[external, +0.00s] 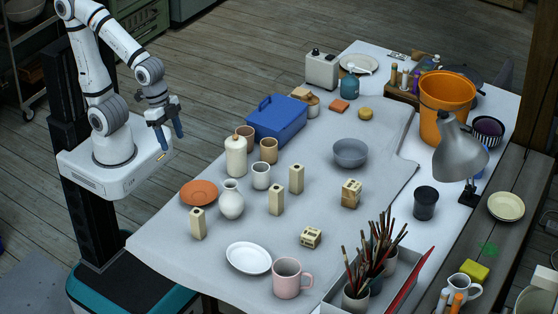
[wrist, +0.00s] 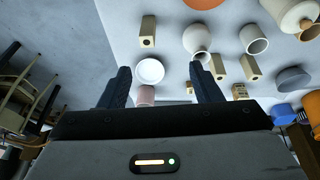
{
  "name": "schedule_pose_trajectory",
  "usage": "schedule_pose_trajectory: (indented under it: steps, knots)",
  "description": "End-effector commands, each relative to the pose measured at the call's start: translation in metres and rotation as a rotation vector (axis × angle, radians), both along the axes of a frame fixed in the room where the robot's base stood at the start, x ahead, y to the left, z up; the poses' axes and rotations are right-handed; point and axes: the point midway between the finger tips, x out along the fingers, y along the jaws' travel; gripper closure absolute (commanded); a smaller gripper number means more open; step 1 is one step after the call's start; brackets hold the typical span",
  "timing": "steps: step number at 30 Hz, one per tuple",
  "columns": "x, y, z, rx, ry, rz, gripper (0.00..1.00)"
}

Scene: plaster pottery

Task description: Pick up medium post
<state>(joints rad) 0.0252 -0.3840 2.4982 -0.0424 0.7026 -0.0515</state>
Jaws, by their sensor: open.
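Three similar cream square posts with a dark hole in the top stand upright on the grey table cover. One post (external: 197,224) is at the front left, one (external: 276,200) is near the middle, and one (external: 297,180) is just behind it to the right. I cannot tell which is the medium one. In the wrist view they show as a left post (wrist: 147,32) and two right posts (wrist: 217,68) (wrist: 250,68). My gripper (external: 170,142) is open and empty, raised above my base, left of the table and apart from every post.
A white vase (external: 231,201), white cup (external: 261,176) and lidded bottle (external: 236,157) stand close to the posts. A terracotta plate (external: 199,192) lies behind the front-left post. Pierced blocks (external: 350,194) (external: 311,237) and a white plate (external: 248,258) lie nearby, with bare cover between.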

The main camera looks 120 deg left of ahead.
Motion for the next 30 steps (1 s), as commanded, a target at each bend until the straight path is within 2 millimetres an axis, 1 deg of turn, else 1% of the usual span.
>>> schedule_pose_trajectory:
  steps: [1, 3, 6, 9, 12, 15, 18, 22, 27, 30]
  knots:
    - [0.017, -0.005, -0.005, -0.016, -0.011, 0.015, 0.42]
    - [0.040, -0.012, -0.016, -0.040, -0.045, 0.044, 0.42]
    - [0.069, -0.021, -0.034, -0.064, -0.094, 0.079, 0.42]
    - [0.093, -0.029, -0.054, -0.080, -0.141, 0.108, 0.42]
    - [0.112, -0.036, -0.075, -0.088, -0.192, 0.131, 0.42]
    - [0.127, -0.042, -0.097, -0.088, -0.241, 0.149, 0.42]
    - [0.138, -0.047, -0.118, -0.082, -0.293, 0.166, 0.42]
    - [0.144, -0.051, -0.145, -0.068, -0.361, 0.185, 0.42]
    - [0.142, -0.052, -0.176, -0.038, -0.455, 0.196, 0.42]
    - [0.138, -0.052, -0.190, -0.020, -0.506, 0.192, 0.42]
